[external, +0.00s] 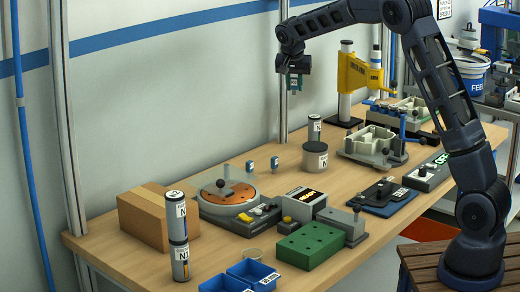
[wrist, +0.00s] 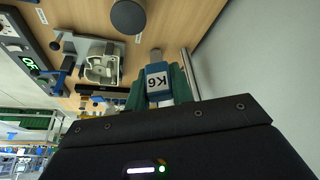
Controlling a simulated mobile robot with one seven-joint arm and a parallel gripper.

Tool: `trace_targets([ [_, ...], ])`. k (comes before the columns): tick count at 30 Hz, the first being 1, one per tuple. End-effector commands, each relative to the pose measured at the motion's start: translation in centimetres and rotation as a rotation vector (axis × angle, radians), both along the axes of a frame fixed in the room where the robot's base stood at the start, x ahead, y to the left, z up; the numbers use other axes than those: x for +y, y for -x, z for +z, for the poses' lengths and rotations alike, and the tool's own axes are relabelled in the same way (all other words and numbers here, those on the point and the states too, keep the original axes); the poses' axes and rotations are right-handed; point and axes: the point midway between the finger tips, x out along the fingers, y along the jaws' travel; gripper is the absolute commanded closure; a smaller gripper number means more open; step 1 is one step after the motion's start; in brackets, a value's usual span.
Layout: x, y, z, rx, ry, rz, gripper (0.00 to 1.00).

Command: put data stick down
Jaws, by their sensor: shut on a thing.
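My gripper (external: 296,84) hangs high above the back of the workbench, near the wall, in the external view. In the wrist view its green fingers (wrist: 158,92) are shut on a data stick (wrist: 158,80) with a blue and white body, a grey end and the label "K6". The stick is held in the air, clear of the bench. Two similar small blue and white sticks (external: 275,163) stand behind the round copper-coloured disc (external: 228,192).
Below stand a grey round container (external: 315,157) and a labelled cylinder (external: 314,128). A yellow press (external: 358,74) stands to the right. A cardboard box (external: 158,218), stacked cylinders (external: 179,236), a green block (external: 310,246) and blue bins (external: 252,274) fill the front. Bare wood shows between them.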

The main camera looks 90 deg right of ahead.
Motion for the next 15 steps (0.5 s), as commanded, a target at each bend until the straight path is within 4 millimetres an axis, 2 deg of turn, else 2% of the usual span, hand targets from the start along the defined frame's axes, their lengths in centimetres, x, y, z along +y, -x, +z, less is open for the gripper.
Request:
trace_targets([
  [1,-1.2,1.7,0.2,-0.001,0.000,-0.029,0.98],
  [3,-2.4,3.6,0.5,-0.001,0.000,-0.060,0.98],
  [6,-3.6,5.8,0.9,-0.002,0.001,-0.096,0.98],
  [11,-4.6,7.5,1.0,-0.002,0.000,-0.125,0.98],
  [15,-4.7,7.9,-0.4,0.000,-0.003,-0.129,0.98],
])
